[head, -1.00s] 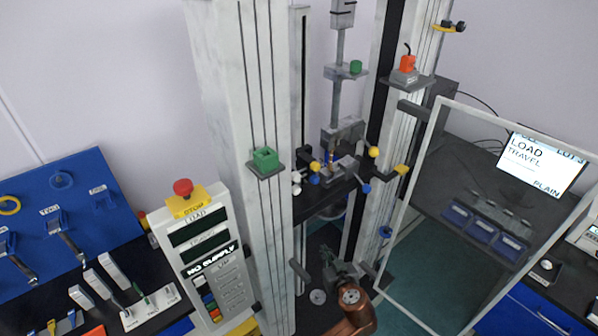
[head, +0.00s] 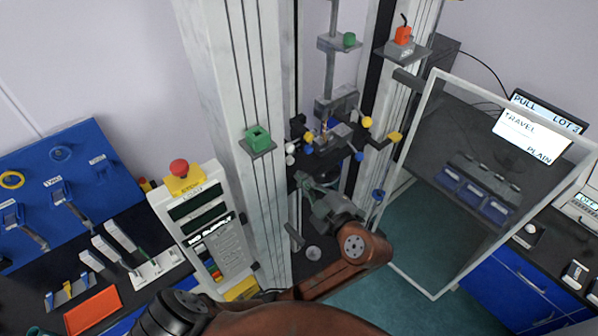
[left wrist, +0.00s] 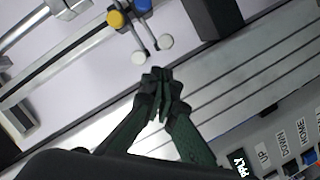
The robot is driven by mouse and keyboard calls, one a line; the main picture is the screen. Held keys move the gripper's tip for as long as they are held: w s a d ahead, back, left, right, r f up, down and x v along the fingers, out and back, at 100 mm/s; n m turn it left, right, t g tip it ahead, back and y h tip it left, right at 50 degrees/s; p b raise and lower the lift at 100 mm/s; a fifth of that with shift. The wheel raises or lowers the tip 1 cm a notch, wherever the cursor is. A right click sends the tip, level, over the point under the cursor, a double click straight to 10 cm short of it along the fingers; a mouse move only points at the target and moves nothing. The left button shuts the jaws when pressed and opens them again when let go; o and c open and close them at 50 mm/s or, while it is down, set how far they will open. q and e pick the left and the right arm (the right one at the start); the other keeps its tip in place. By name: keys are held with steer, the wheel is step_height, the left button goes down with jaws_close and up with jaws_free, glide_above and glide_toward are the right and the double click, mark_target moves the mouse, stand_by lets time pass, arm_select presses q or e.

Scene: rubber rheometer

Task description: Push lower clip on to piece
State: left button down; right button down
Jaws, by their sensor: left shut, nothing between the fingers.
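The testing machine's clamp area stands between two pale columns in the head view. A small piece (head: 324,127) with a yellowish part shows there, too small to tell its clips apart. Around it are yellow knobs (head: 367,122), blue knobs (head: 358,156) and white knobs (head: 290,160). My left gripper (head: 303,179) is just below the clamp area, apart from the piece. In the left wrist view my left gripper (left wrist: 160,82) is shut and empty, its tips pointing towards two white knobs (left wrist: 138,57) on thin rods. The lower clip cannot be made out. My right gripper is out of view.
The left column (head: 230,110) bears a green block (head: 257,138) on a small shelf. A control panel (head: 205,225) with a red stop button stands left of it. A clear framed door (head: 412,270) stands open to the right. A blue tool board (head: 60,195) is at the far left.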

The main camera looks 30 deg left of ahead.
mark_target(290, 165)
arm_select(q)
steer(key=p+x, duration=0.2)
steer(key=x, duration=0.5)
steer(key=shift+w+a+r, duration=0.1)
steer(key=shift+w+a+f+p, duration=0.25)
steer(key=shift+w+a+p, duration=0.15)
steer(key=shift+a, duration=0.15)
steer(key=w+b, duration=0.1)
steer(key=b, duration=0.1)
steer(key=w+d+b, duration=0.1)
steer(key=b, duration=0.1)
steer(key=shift+w+d+f, duration=0.15)
steer(key=shift+w+f, duration=0.1)
steer(key=shift+w, duration=0.15)
steer(key=shift+w+d+r+b, duration=0.25)
steer(key=shift+w+b, duration=0.2)
steer(key=shift+b, duration=0.15)
